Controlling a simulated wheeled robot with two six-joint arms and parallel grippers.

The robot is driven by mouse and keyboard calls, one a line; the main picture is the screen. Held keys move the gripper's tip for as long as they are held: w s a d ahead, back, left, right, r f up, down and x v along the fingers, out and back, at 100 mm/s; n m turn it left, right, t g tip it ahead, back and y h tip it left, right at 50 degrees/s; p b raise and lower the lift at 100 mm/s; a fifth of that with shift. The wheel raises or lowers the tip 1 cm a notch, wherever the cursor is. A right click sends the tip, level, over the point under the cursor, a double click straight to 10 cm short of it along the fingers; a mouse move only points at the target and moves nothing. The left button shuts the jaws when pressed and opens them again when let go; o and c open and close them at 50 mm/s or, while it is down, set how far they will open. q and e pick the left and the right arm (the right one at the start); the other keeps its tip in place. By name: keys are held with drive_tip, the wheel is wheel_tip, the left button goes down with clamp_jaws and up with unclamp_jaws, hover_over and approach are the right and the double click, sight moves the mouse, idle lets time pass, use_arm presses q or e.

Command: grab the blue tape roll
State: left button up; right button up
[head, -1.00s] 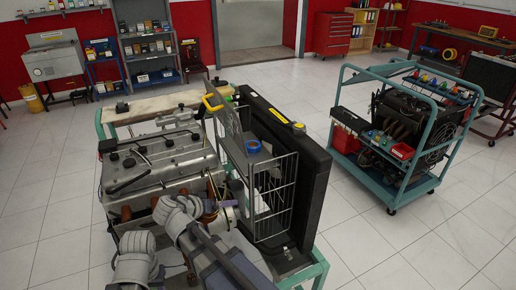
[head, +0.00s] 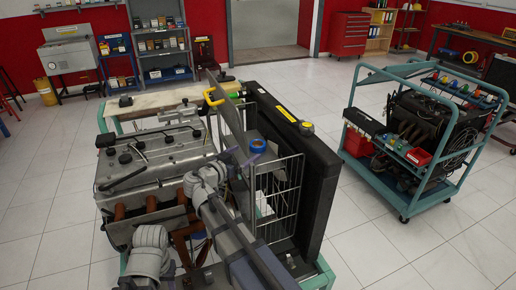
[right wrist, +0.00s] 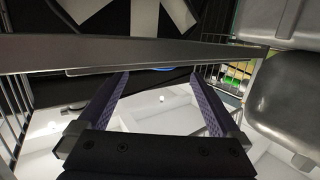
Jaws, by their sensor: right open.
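The blue tape roll (head: 258,145) sits on the small shelf at the top of the wire basket, beside the black radiator. My right gripper (head: 240,157) is beside the roll, just to its left and slightly nearer in the head view; its purple fingers are partly hidden by the arm and the panel edge. In the right wrist view the gripper (right wrist: 160,78) is open with nothing between its fingers. A thin blue edge, apparently the roll (right wrist: 158,69), shows beyond the fingertips under a grey metal bar that hides the rest. My left gripper is not seen.
The wire basket (head: 283,200) and the black radiator (head: 318,165) stand to the right of the gripper. The engine (head: 160,165) lies to the left. A second engine trolley (head: 405,200) stands apart on the right.

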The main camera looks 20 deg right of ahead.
sight(253, 149)
drive_tip(key=shift+w+d+f, duration=0.1)
drive_tip(key=shift+w+d, duration=0.15)
drive_tip(key=shift+d, duration=0.2)
drive_tip(key=b+x, duration=0.1)
drive_tip(key=x, duration=0.5)
drive_tip(key=shift+s, duration=0.1)
drive_tip(key=c, duration=1.3)
